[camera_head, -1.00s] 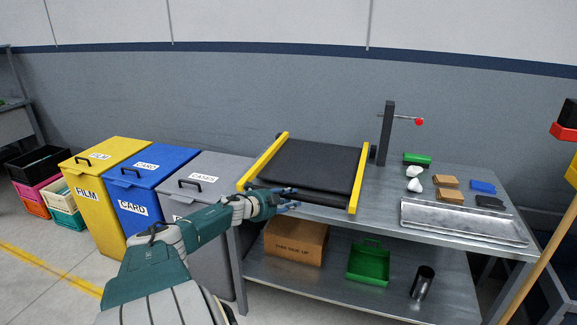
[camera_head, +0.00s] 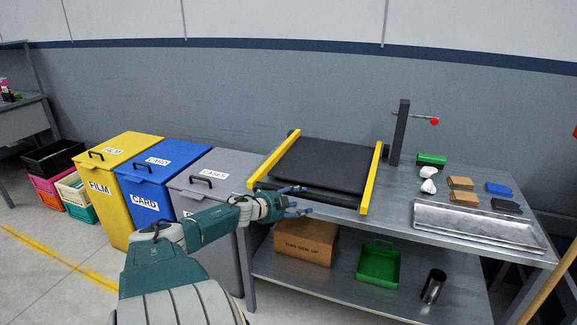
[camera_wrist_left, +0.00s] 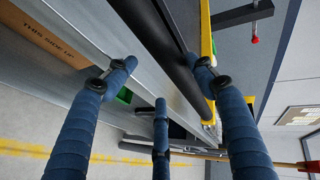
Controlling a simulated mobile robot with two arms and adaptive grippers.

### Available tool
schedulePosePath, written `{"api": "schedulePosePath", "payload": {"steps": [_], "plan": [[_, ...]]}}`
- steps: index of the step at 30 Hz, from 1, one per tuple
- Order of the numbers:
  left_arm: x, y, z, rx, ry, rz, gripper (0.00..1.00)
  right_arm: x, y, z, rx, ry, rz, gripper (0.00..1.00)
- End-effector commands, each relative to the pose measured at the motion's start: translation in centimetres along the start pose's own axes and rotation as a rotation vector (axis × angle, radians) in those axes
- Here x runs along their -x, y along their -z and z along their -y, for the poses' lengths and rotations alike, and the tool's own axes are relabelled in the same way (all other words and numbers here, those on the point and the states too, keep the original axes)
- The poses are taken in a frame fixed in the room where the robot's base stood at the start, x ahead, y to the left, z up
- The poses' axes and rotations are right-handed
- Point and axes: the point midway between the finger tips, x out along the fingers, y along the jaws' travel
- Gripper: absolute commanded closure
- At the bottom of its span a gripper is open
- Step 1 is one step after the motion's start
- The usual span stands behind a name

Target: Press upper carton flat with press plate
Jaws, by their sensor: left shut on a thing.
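A brown carton (camera_head: 309,240) marked THIS SIDE UP stands on the bench's lower shelf. Two small brown blocks (camera_head: 461,183) lie on the bench top at right; I cannot tell if either is the upper carton. A flat black plate-like slab (camera_head: 322,163) lies between two yellow rails on the bench, with a black front bar (camera_head: 327,196) along its near edge. My left gripper (camera_head: 296,201) is at the left part of that bar, its blue fingers around the bar at the bench edge. The left wrist view shows the fingers apart with the bar (camera_wrist_left: 172,52) between them. My right gripper is not in view.
A metal tray (camera_head: 475,222), a green brush-like item (camera_head: 431,160) and a dark post (camera_head: 399,133) stand right of the rails. Yellow (camera_head: 108,206), blue and grey bins stand left. A green bin (camera_head: 379,264) and dark cup (camera_head: 433,287) share the shelf.

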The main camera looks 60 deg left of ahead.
Motion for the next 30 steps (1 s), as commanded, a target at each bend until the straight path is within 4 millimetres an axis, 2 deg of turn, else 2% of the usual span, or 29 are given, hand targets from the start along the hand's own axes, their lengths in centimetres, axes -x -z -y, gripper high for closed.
{"api": "schedulePosePath", "payload": {"steps": [1,18,30], "plan": [[0.6,-0.1,-1.2,-0.004,-0.019,-0.001,0.48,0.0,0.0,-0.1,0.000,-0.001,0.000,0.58],[5.7,-0.1,-0.5,-0.003,-0.009,0.003,0.48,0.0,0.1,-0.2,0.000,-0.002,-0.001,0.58],[6.8,-0.1,-0.1,-0.005,-0.005,0.004,0.48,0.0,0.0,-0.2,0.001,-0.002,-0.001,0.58]]}}
